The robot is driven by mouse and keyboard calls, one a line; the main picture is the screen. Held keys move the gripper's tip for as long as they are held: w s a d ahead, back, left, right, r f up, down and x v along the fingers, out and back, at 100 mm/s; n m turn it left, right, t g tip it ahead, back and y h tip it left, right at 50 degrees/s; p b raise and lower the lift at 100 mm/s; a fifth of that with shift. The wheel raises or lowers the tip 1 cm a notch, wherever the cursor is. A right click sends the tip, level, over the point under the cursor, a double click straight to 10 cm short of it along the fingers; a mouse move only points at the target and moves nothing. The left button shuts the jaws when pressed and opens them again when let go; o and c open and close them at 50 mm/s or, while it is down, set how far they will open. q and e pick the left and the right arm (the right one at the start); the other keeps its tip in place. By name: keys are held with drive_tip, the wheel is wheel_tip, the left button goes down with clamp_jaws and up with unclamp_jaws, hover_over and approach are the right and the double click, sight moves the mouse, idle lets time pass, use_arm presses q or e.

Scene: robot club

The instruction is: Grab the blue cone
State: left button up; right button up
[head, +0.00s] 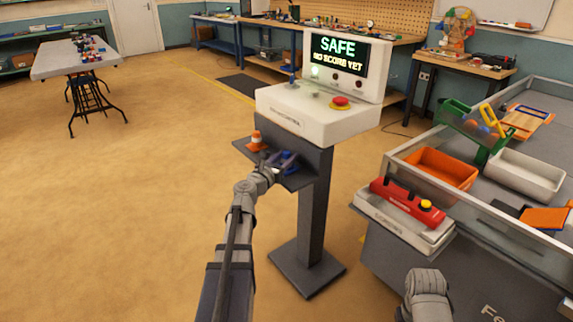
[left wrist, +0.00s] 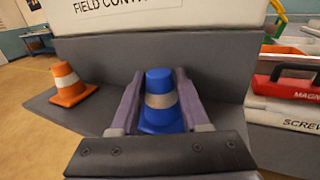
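The blue cone (left wrist: 162,103), with a pale band, stands upright on a grey shelf (left wrist: 100,112) in the left wrist view. My left gripper (left wrist: 159,75) has one finger on each side of the cone. The fingers look open, with narrow gaps beside the cone's body; the front of its base is partly hidden by the gripper. In the head view, my left gripper (head: 286,160) is at the shelf below the white console and largely covers the blue cone. Only part of my right arm shows at the lower right; its gripper is not visible.
An orange cone (left wrist: 68,82) stands on the shelf to the left, apart from my gripper. The white console (head: 315,115) rises just behind the shelf.

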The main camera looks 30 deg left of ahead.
sight(286, 152)
use_arm(q)
clamp_jaws()
drive_tip(key=shift+r, duration=0.15)
wheel_tip(286, 152, up, 10)
drive_tip(key=p, duration=1)
